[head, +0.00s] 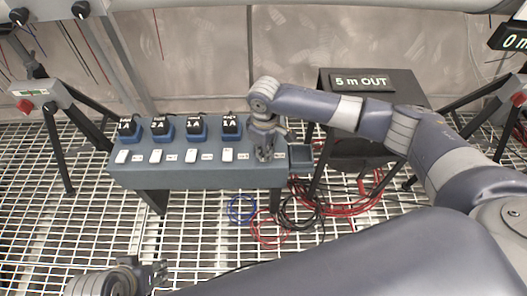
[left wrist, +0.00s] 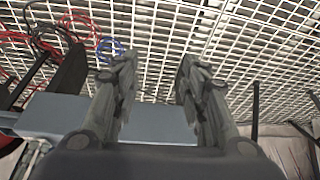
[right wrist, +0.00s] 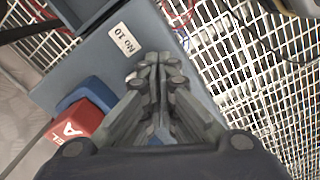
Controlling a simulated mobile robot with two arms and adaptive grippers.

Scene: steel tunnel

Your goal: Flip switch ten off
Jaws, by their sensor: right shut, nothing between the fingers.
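A blue-grey switch panel (head: 200,177) stands across the middle of the head view, with several white switches (head: 122,156) in a row, each beside a small label. My right gripper (head: 264,155) is shut and points down at the panel's right end. In the right wrist view its closed fingertips (right wrist: 156,65) lie just beside the white label "No 10" (right wrist: 122,40). Switch ten itself is hidden behind the fingers, so I cannot tell its position or whether they touch it. My left gripper (head: 155,272) is low at the left, apart from the panel, open and empty in the left wrist view (left wrist: 155,75).
Blue sockets with black-topped plugs (head: 197,127) stand behind the switches. A red-topped one (right wrist: 75,125) is close to my right fingers. A black "5 m OUT" sign (head: 362,82) stands behind right. Red cables (head: 350,205) lie on the grating floor (head: 60,230).

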